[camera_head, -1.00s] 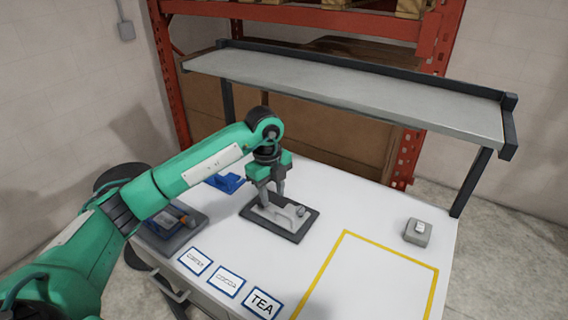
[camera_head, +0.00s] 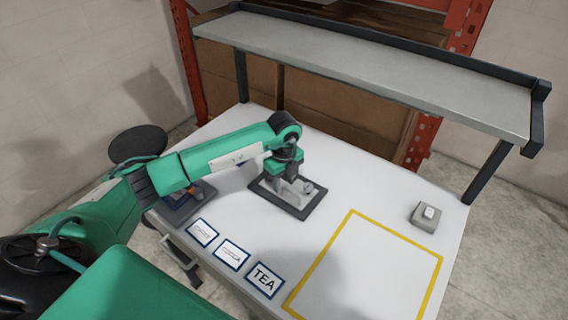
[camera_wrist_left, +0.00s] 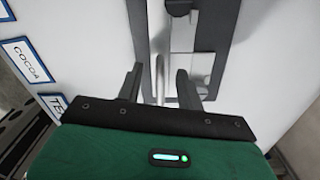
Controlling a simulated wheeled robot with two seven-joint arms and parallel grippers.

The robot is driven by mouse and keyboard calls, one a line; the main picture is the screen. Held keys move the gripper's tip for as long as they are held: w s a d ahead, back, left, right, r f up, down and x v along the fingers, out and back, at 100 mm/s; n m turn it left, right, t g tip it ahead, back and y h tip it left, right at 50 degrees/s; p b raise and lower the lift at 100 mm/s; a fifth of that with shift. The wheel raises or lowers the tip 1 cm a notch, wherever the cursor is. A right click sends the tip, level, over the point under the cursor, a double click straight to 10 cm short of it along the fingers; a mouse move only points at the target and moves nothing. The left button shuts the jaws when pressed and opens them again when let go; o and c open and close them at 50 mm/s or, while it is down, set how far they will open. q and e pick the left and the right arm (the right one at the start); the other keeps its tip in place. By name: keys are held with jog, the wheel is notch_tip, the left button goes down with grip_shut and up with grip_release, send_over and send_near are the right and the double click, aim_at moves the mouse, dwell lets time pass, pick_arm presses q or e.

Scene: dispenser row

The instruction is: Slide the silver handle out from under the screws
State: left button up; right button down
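A dark base plate (camera_head: 291,211) with a lighter grey inset lies on the white table. The silver handle (camera_wrist_left: 160,72) shows in the left wrist view as a slim pale bar standing over the plate. My left gripper (camera_head: 288,188) is low over the plate and hides much of the handle in the head view. In the left wrist view my left gripper (camera_wrist_left: 159,88) is open, with one finger on each side of the bar and gaps visible. A small knob (camera_head: 309,187) sits at the plate's right part. I cannot make out separate screws. My right gripper is out of view.
Cocoa (camera_head: 232,254) and tea (camera_head: 265,280) labels lie along the front edge. A yellow outlined area (camera_head: 372,270) is empty. A grey box (camera_head: 428,215) stands right. A shelf (camera_head: 370,68) spans the back. A dark tray (camera_head: 187,206) is left of the plate.

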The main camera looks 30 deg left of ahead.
pick_arm(q)
jog(key=shift+f, duration=1.3)
jog(key=shift+c, duration=0.5)
grip_shut()
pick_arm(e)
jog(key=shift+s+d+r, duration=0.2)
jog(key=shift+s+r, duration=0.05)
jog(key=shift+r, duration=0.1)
pick_arm(q)
jog(key=shift+r, duration=0.1)
jog(key=shift+s+p, duration=0.1)
jog(key=shift+p, duration=0.2)
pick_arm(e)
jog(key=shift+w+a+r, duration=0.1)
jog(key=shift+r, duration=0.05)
